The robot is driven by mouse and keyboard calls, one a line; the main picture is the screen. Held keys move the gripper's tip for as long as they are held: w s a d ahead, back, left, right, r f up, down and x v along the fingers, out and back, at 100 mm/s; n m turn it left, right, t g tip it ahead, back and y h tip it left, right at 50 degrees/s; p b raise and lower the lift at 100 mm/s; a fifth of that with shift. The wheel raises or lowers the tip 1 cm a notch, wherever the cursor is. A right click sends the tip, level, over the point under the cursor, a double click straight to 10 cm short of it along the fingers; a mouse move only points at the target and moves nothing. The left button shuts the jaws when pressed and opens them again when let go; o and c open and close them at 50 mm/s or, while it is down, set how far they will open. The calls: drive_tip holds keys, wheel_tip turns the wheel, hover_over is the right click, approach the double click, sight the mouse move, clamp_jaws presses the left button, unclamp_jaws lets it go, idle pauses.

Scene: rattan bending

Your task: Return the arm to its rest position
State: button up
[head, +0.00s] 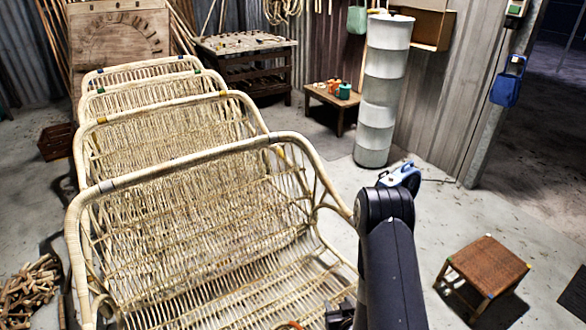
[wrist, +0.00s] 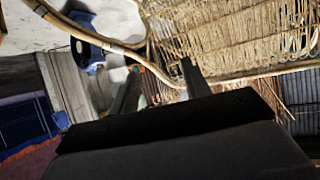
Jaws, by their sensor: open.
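My gripper (wrist: 161,66) shows in the wrist view with its two dark fingers apart and nothing between them. Behind the fingers are pale rattan poles and the woven slats of a bench. In the head view my black arm rises from the bottom edge, right of the nearest rattan bench (head: 190,190). A dark part shows at the bottom edge beside the bench seat, but the fingers cannot be made out there.
Several rattan benches stand in a row on the left. A woven stool (head: 486,266) stands at the lower right. A blue and white device (head: 402,177) lies on the floor behind my arm. A white column (head: 384,95) and a low table (head: 333,104) stand farther back. Floor between stool and wall is clear.

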wheel_tip(320, 180, up, 6)
drive_tip(key=d+m+h+p, duration=0.1)
drive_tip(key=p, duration=0.2)
drive_tip(key=shift+s+d, duration=0.25)
drive_tip(key=shift+r+p, duration=0.2)
drive_tip(key=shift+p, duration=0.1)
